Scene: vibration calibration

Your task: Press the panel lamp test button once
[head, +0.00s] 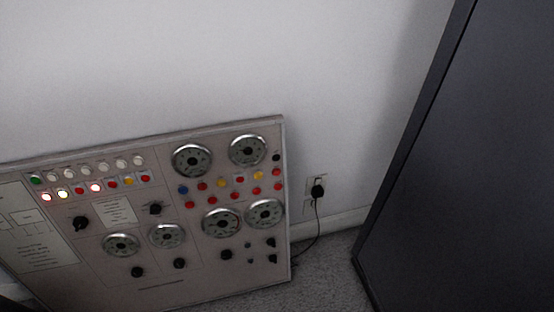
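A grey control panel (205,268) fills the lower left of the head view, tilted in the picture and standing near the wall. Its upper left part has a row of white round buttons with a green button (36,180) at the left end. Below is a row of red and amber buttons or lamps; a few, such as a lit lamp (95,187), glow. Another group of red, yellow and blue buttons (221,183) sits between the round dials (192,160). Labels are too small to read, so I cannot tell which is the lamp test button. Neither gripper is in view.
Several black knobs (81,223) stick out of the panel. A wall outlet (317,184) with a black plug and cord is right of it. A large dark cabinet (470,170) stands at the right. Carpeted floor (328,270) shows between the panel and cabinet.

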